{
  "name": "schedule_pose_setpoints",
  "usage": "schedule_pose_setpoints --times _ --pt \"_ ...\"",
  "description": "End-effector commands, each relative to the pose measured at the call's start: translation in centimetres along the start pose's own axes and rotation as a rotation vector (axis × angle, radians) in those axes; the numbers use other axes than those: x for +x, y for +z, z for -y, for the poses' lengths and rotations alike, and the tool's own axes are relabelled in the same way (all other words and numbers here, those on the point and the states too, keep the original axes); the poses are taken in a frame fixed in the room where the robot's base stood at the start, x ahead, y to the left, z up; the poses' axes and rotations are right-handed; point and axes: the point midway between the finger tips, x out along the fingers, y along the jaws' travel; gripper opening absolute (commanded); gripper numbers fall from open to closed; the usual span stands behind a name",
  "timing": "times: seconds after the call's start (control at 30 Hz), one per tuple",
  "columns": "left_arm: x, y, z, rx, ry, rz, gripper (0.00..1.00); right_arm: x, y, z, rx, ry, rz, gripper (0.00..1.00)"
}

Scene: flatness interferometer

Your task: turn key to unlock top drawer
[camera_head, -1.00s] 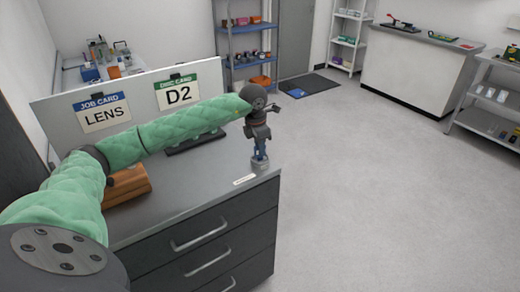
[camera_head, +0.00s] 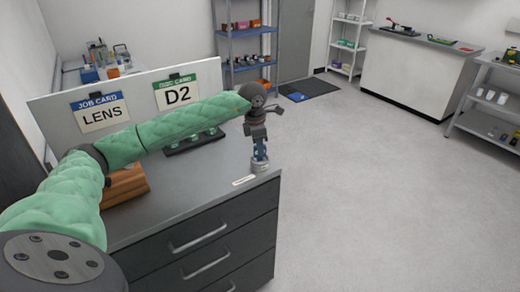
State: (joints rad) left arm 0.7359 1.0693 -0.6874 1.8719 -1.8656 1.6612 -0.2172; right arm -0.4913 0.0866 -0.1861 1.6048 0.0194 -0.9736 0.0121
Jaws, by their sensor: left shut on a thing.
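The key is too small and too covered by the fingers to make out. A small white label (camera_head: 244,180) lies on the cabinet top beside the lock. The top drawer (camera_head: 200,237) is closed in the cabinet front, with a silver bar handle. My right gripper is not in view.
A wooden box (camera_head: 125,185) and a dark tray with clear round pieces (camera_head: 195,142) stand on the cabinet top. A white board (camera_head: 45,115) with two cards stands behind them. The floor to the right is clear.

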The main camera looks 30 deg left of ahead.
Motion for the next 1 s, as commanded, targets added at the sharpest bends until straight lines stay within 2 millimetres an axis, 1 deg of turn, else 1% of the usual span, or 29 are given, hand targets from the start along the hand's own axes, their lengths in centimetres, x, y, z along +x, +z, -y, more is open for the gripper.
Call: schedule_pose_setpoints --times 0.03,0.3,0.77,1.0 --pt "0.2 0.0 0.0 0.022 -0.002 0.0 0.0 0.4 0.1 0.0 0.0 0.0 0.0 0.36" --pt "0.1 0.0 0.0 0.145 -0.017 -0.001 0.0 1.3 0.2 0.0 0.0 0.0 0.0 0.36" --pt "0.1 0.0 0.0 0.179 -0.021 -0.001 0.0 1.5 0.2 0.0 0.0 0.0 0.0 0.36" --pt "0.2 0.0 0.0 0.299 -0.036 0.0 0.0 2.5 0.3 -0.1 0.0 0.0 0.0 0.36"
